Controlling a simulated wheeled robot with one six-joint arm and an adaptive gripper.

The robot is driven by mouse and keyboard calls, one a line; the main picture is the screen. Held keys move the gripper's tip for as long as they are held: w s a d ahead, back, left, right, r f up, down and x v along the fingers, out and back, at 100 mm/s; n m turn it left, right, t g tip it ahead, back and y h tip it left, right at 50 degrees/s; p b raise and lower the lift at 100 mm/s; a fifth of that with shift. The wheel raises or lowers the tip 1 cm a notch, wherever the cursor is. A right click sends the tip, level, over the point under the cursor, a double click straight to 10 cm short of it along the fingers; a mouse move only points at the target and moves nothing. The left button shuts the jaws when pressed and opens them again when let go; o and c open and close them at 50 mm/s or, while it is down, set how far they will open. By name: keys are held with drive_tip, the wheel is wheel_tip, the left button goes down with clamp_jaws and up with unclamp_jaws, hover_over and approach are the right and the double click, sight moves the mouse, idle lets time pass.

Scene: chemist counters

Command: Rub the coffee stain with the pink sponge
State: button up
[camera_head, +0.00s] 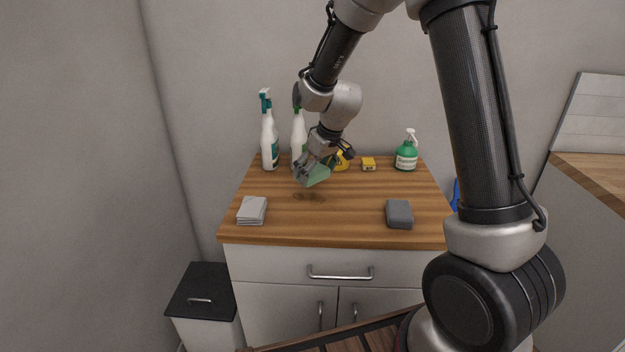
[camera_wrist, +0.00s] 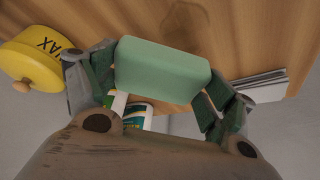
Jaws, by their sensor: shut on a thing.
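My gripper (camera_head: 305,172) is shut on a green sponge (camera_head: 317,176), which also shows between the fingers in the wrist view (camera_wrist: 162,70). The sponge looks green, not pink; I see no pink sponge. It is slightly tilted and seems held a little above the wooden counter (camera_head: 350,222). The coffee stain (camera_head: 309,196) is a faint brown mark on the counter, just in front of the sponge in the head view.
Folded grey cloths (camera_head: 252,210) lie front left, a grey block (camera_head: 399,214) front right. The counter between them is clear.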

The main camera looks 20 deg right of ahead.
drive_tip(key=shift+r, duration=1.85)
